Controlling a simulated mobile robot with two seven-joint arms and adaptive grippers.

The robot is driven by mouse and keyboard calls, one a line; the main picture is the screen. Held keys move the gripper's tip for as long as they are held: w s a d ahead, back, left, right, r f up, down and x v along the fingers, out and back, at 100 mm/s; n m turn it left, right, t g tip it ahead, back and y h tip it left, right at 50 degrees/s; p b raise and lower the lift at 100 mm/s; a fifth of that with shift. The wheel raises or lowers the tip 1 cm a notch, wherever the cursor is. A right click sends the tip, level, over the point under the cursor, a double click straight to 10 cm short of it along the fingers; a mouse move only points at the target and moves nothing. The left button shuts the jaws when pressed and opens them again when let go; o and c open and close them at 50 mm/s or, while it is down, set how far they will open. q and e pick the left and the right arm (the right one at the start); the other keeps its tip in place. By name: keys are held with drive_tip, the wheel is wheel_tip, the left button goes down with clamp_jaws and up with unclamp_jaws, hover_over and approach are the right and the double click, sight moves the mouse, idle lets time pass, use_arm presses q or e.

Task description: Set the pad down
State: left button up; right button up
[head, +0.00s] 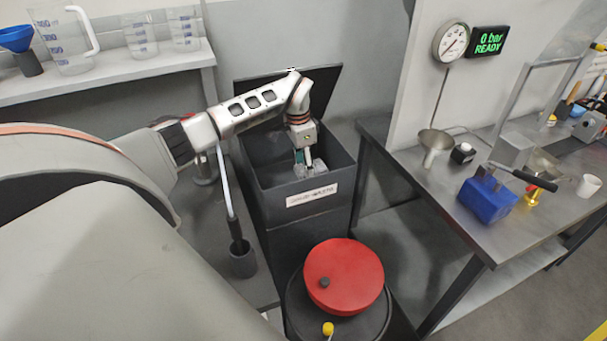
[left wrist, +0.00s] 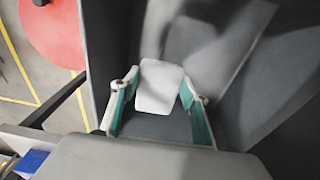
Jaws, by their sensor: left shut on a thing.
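My left gripper (head: 305,161) reaches down into the open dark grey waste bin (head: 312,212), between its walls. The gripper also shows in the left wrist view (left wrist: 158,98), with its two teal-lined fingers on either side of a white pad (left wrist: 158,82). It is shut on this pad. In the head view, a pale piece of the pad (head: 319,166) shows beside the fingertips, below the bin's rim. The bin's floor is mostly hidden, so I cannot tell how far the pad is above it. My right gripper is in neither view.
The bin's lid (head: 325,80) stands open behind my arm. A red lid (head: 343,275) rests on a dark drum in front. A steel bench at right holds a funnel (head: 435,143) and a blue block (head: 486,200). A shelf (head: 110,82) at left carries measuring jugs.

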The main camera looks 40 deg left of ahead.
sight(303, 169)
use_arm(q)
drive_tip(key=shift+f, duration=1.9)
drive_tip(key=shift+f, duration=0.1)
drive_tip(key=shift+f, duration=0.35)
drive_tip(key=shift+f, duration=0.15)
drive_tip(key=o, duration=1.5)
drive_tip(key=r, duration=1.1)
drive_tip(key=shift+s+a+r+b, duration=0.3)
drive_tip(key=shift+s+a+b, duration=0.05)
drive_tip(key=shift+b, duration=0.05)
drive_tip(key=shift+s+r, duration=0.15)
drive_tip(key=shift+r, duration=0.65)
